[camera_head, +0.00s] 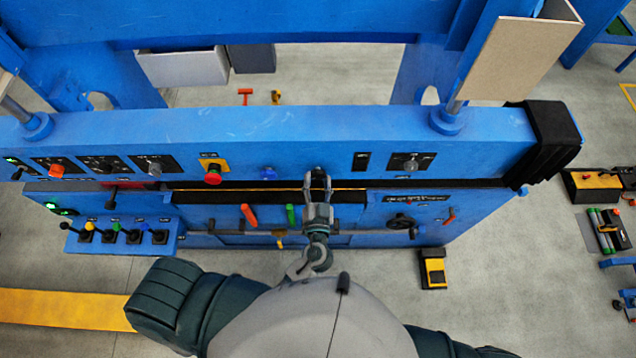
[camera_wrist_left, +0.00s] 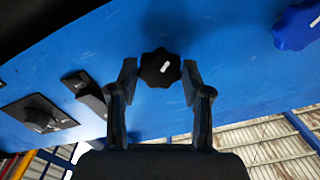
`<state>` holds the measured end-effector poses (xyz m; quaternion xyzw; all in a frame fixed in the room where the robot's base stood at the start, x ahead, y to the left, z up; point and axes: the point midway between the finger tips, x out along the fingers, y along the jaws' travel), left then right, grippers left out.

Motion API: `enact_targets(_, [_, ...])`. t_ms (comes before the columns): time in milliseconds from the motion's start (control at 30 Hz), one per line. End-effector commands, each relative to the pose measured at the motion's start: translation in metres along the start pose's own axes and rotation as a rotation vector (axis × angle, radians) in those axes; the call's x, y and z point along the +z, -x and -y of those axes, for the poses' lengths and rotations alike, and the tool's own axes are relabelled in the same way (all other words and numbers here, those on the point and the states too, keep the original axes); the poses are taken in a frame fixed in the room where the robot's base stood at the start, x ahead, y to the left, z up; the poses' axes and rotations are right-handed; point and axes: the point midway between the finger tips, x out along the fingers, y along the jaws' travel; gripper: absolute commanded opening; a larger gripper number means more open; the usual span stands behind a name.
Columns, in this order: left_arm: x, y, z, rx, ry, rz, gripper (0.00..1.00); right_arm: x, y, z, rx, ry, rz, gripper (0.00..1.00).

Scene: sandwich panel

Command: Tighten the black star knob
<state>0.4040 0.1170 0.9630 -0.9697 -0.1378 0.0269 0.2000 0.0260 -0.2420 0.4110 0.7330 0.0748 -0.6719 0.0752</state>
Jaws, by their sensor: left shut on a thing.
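The black star knob (camera_wrist_left: 160,68) with a white mark is on the blue panel (camera_wrist_left: 230,70) in the left wrist view. My left gripper (camera_wrist_left: 159,78) has one finger on each side of it and is shut on it. My right gripper is not in view.
A blue knob (camera_head: 268,173) sits left of my gripper, then a red button (camera_head: 213,176) on a yellow plate. A black slot plate (camera_head: 361,161) and a rotary knob (camera_head: 410,163) are to the right. Orange (camera_head: 248,214) and green (camera_head: 291,215) handles lie below.

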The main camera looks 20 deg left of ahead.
Motion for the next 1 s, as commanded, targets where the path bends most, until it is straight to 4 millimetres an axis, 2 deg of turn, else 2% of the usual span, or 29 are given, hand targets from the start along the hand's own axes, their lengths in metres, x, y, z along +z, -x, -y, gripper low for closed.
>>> enact_targets(467, [-0.004, -0.002, 0.003, -0.004, -0.452, -0.006, 0.14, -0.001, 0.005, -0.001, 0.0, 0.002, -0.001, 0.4])
enact_targets(1000, [-0.007, -0.002, 0.004, -0.006, -0.966, -0.005, 0.14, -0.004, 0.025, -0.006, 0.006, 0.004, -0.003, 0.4])
